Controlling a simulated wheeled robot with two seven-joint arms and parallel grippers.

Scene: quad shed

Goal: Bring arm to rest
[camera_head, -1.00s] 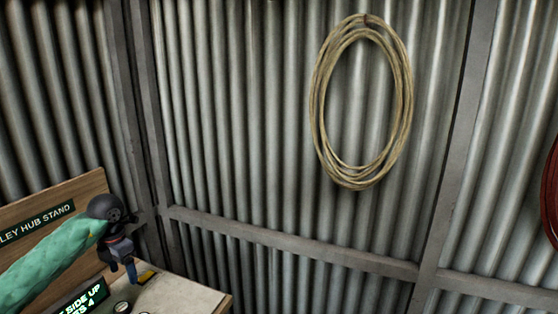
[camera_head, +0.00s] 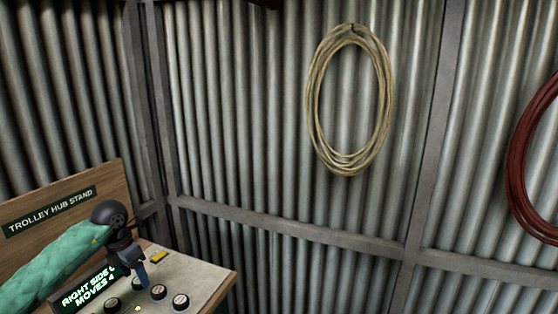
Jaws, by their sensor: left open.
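My left arm, in a green sleeve, comes in from the left edge in the head view. Its gripper (camera_head: 142,277) points down over the bench top of the trolley hub stand (camera_head: 208,268), just above several round dark knobs with pale tops, such as one knob (camera_head: 158,292). The gripper is open and I see nothing held in it. Whether its tips touch the bench cannot be told. My right gripper is not in view.
A wooden back board (camera_head: 100,180) with a sign stands behind the bench. A lit display (camera_head: 90,287) and a yellow piece (camera_head: 159,257) are on the bench. A tan rope coil (camera_head: 318,110) and a red coil (camera_head: 517,165) hang on the corrugated wall.

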